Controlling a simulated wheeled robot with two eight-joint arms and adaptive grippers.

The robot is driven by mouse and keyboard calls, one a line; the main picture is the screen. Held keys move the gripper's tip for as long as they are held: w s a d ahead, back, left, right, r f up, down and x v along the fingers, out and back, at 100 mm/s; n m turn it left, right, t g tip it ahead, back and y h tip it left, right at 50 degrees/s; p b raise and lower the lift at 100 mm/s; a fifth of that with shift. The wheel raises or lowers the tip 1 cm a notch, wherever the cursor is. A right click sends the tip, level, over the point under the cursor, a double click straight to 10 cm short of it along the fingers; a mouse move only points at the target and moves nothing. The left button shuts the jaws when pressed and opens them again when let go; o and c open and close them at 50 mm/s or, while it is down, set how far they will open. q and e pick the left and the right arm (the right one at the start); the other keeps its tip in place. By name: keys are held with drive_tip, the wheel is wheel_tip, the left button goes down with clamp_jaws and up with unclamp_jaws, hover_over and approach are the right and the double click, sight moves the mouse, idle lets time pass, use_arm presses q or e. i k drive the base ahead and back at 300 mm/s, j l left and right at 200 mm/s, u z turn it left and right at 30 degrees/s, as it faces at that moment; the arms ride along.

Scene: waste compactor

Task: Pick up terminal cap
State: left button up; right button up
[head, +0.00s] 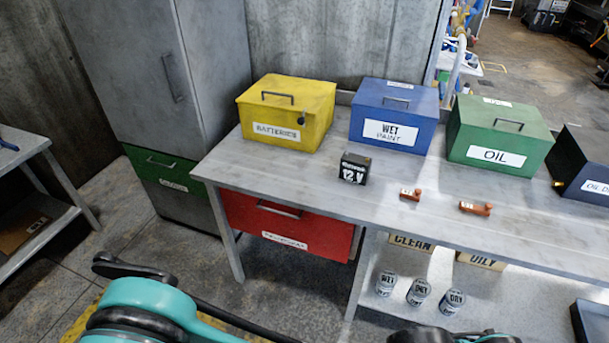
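Two small orange-red pieces with pale labels lie apart on the grey workbench (300,180). They look like terminal caps: the left cap (410,195) is right of a small black 12 V battery (354,169), and the right cap (475,208) is further along the bench. The cap labels are too small to read. Parts of my teal and black arms show along the bottom edge, below and in front of the bench. Neither gripper's fingertips can be made out, and nothing of mine touches the caps.
A yellow batteries box (310,110), a blue wet paint box (393,108), a green oil box (500,130) and a dark box (575,165) line the bench's back. A red drawer (285,225) hangs below. Several cans (418,292) stand on the lower shelf. Bench space before the caps is clear.

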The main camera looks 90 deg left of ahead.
sight(470, 207)
drive_tip(key=u, duration=2.75)
